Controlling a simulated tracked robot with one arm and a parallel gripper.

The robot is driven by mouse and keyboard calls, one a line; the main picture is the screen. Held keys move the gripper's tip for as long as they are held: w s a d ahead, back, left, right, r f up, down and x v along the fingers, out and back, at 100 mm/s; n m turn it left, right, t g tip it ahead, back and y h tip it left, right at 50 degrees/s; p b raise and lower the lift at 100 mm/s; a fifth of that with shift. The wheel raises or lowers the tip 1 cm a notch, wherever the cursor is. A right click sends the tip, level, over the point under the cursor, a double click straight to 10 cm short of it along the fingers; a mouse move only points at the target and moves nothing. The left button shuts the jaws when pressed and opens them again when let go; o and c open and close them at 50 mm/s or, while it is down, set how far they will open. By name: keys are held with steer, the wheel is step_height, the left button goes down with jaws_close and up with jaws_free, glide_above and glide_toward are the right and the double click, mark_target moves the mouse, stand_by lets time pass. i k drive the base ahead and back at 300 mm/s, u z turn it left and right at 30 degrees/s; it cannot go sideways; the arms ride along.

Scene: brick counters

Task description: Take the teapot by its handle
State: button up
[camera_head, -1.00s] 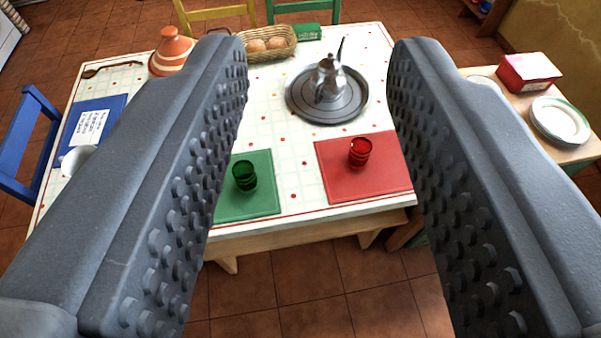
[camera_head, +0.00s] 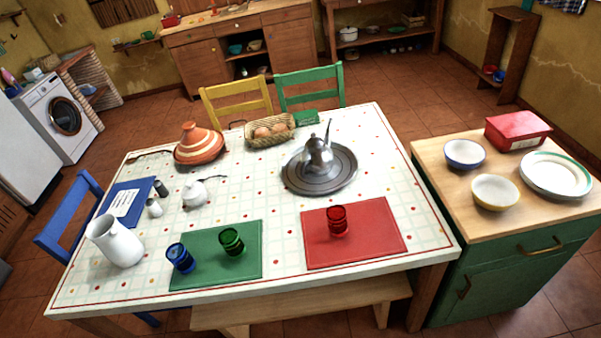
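A silver metal teapot (camera_head: 318,158) stands upright on a round grey metal tray (camera_head: 300,186) toward the back right of the table. A thin part rises above its right side; I cannot tell whether it is the spout or the handle. A small white lidded pot (camera_head: 195,194) stands at the left part of the table. My gripper is not in this view, so its opening does not show.
The patterned white table (camera_head: 280,215) also holds a white jug (camera_head: 115,241), blue glass (camera_head: 180,258), green glass (camera_head: 231,241), red glass (camera_head: 338,221), tagine (camera_head: 198,146) and bread basket (camera_head: 270,133). A green cabinet (camera_head: 500,266) with bowls stands at right. Table around the tray is mostly clear.

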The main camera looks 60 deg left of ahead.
mark_target(317, 157)
steer(key=z, duration=1.1)
steer(key=i, duration=0.25)
steer(key=u, duration=2.85)
